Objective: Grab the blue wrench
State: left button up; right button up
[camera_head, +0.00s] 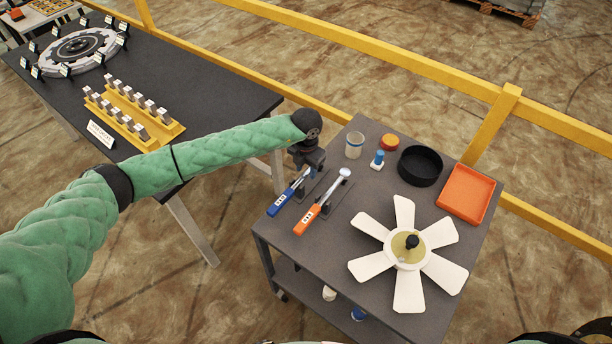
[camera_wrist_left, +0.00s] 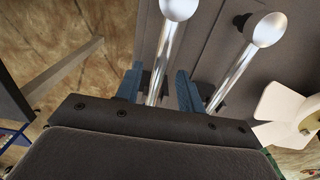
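The blue wrench (camera_head: 282,201) lies tilted on a dark holder at the left side of the grey cart, its blue handle toward the near left edge. My left gripper (camera_head: 308,170) is over its silver shaft end and hides part of it. In the left wrist view the gripper (camera_wrist_left: 158,88) is open, its two blue fingers apart. A silver shaft with a round head (camera_wrist_left: 163,50), apparently the blue wrench's, runs between the fingers, with gaps visible. The orange-handled wrench (camera_head: 310,217) lies just right; its shaft (camera_wrist_left: 233,72) is outside the right finger. My right gripper does not show.
The cart top (camera_head: 330,262) also bears a white fan (camera_head: 408,283), a black bowl (camera_head: 420,182), an orange tray (camera_head: 466,194), a cup (camera_head: 354,151) and small items. A dark table (camera_head: 190,84) stands left. A yellow rail (camera_head: 420,62) runs behind.

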aim_at(306, 173)
pick_arm(q)
notch_tip(306, 173, down, 3)
jog(key=shift+r, duration=0.1)
jog(key=shift+s+f+b, duration=0.15)
jog(key=shift+f+b, duration=0.15)
jog(key=shift+f, duration=0.15)
grip_shut()
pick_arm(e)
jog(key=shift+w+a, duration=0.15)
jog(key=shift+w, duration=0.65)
pick_arm(q)
jog(key=shift+w, duration=0.2)
